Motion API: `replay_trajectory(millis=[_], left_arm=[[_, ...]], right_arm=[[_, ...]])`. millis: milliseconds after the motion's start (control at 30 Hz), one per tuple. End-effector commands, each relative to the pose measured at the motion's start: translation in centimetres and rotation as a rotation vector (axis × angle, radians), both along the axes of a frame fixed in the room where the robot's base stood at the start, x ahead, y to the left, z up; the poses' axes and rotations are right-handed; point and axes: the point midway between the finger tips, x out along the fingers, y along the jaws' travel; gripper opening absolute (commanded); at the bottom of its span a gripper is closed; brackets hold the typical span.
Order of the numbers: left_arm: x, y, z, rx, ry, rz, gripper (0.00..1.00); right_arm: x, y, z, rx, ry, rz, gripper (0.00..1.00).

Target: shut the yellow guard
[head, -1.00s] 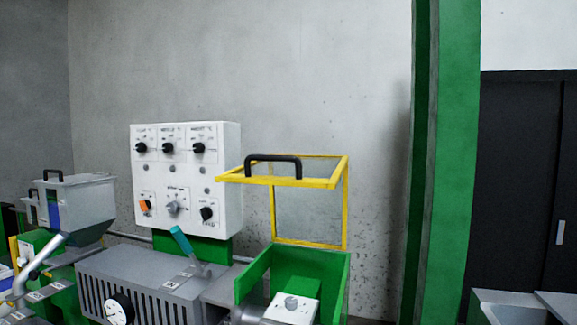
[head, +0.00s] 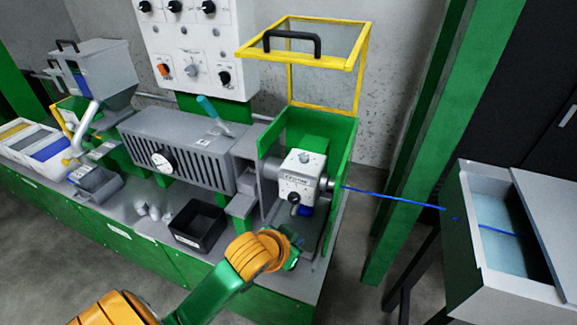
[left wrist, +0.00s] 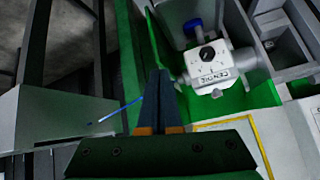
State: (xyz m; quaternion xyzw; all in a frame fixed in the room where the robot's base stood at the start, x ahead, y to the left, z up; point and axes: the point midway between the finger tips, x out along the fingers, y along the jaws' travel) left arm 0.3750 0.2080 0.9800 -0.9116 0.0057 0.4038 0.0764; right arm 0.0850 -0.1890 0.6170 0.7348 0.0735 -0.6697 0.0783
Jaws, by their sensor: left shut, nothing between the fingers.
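The yellow guard (head: 358,70) stands raised open above the green housing of the crosshead at the machine's right end. It has a yellow frame, clear panels and a black handle (head: 291,41) along its front top edge. The white and grey crosshead (head: 298,176) sits uncovered in the housing. My left gripper (head: 298,243) is low in front of the housing, below and apart from the guard, partly hidden by my wrist. In the left wrist view its fingers (left wrist: 160,75) are shut with nothing between them, near the crosshead. The guard's handle cannot be made out there. My right gripper is out of view.
A blue cable (head: 390,196) runs from the crosshead to a water trough (head: 483,270) at right. A black bin (head: 199,224) sits on the bench to the left. The control box (head: 190,40) stands behind, and a green pillar (head: 440,130) rises right of the guard.

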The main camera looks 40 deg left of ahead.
Motion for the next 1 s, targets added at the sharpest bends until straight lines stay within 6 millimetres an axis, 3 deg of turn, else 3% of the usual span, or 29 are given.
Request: replay_trajectory(millis=[33, 100, 167, 200, 300, 400, 500, 633, 1000], left_arm=[[2.5, 1.0, 4.0, 0.015, -0.11, 0.013, 0.0], [5.6, 2.5, 9.8, 0.024, -0.268, 0.042, 0.0], [7.6, 3.9, 15.6, 0.027, -0.414, 0.07, 0.0], [8.5, 4.8, 19.7, 0.025, -0.516, 0.093, 0.0], [8.7, 7.1, 29.8, 0.008, -0.756, 0.145, 0.0], [7.2, 8.7, 36.9, -0.014, -0.928, 0.184, 0.0], [6.0, 9.4, 40.2, -0.031, -1.01, 0.201, 0.0], [6.8, 9.7, 41.3, -0.039, -1.024, 0.204, 0.0], [14.4, 11.5, 43.0, -0.037, -1.018, 0.207, 0.0]], right_arm=[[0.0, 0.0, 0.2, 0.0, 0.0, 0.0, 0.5], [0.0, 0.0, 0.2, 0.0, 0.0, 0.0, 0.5], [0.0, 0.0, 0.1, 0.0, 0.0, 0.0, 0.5], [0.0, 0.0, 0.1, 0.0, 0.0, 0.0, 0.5], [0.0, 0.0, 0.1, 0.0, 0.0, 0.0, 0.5], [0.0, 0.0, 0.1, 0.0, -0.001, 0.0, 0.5], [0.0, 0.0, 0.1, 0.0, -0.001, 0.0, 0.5], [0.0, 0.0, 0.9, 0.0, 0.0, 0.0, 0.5], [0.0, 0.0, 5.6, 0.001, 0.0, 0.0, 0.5]])
